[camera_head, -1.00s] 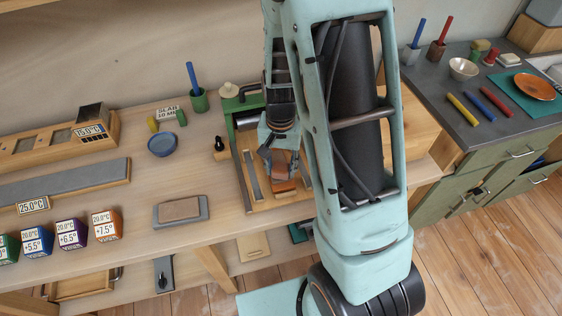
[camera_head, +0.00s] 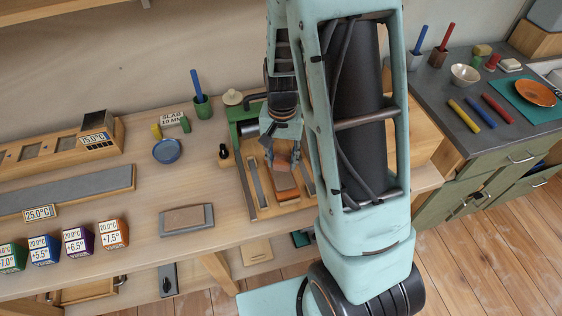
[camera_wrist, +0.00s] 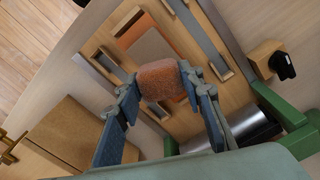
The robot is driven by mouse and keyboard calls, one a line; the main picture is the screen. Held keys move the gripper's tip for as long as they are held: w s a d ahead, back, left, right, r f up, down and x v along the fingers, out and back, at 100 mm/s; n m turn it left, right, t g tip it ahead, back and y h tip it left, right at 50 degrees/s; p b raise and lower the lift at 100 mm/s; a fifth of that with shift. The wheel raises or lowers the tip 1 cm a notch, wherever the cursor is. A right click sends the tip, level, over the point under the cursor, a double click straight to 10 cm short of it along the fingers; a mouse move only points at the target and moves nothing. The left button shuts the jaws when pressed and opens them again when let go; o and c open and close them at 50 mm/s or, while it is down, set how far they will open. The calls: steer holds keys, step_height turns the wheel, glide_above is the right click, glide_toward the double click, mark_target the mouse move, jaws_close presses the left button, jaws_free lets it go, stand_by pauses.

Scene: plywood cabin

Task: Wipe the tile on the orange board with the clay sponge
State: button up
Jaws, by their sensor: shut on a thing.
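My gripper (camera_head: 281,150) is shut on the clay sponge, a rough orange-brown block (camera_wrist: 162,80) held between the blue finger pads (camera_wrist: 165,92). In the head view the sponge (camera_head: 280,164) hangs over the wooden frame. The orange board (camera_wrist: 128,37) lies in that frame, with a tan tile (camera_wrist: 153,50) on it. In the wrist view the sponge covers the near end of the tile; I cannot tell whether they touch. The board (camera_head: 287,195) also shows in the head view, partly hidden by my arm.
The wooden frame (camera_head: 262,212) has metal rails and a green end bracket (camera_wrist: 278,106) with a dark roller. A black knob on a wooden block (camera_wrist: 275,61) stands beside it. A grey tray with a brown slab (camera_head: 187,218) and a blue bowl (camera_head: 166,151) lie to the left.

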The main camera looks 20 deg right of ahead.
steer(key=shift+r+p, duration=1.3)
steer(key=shift+r, duration=0.85)
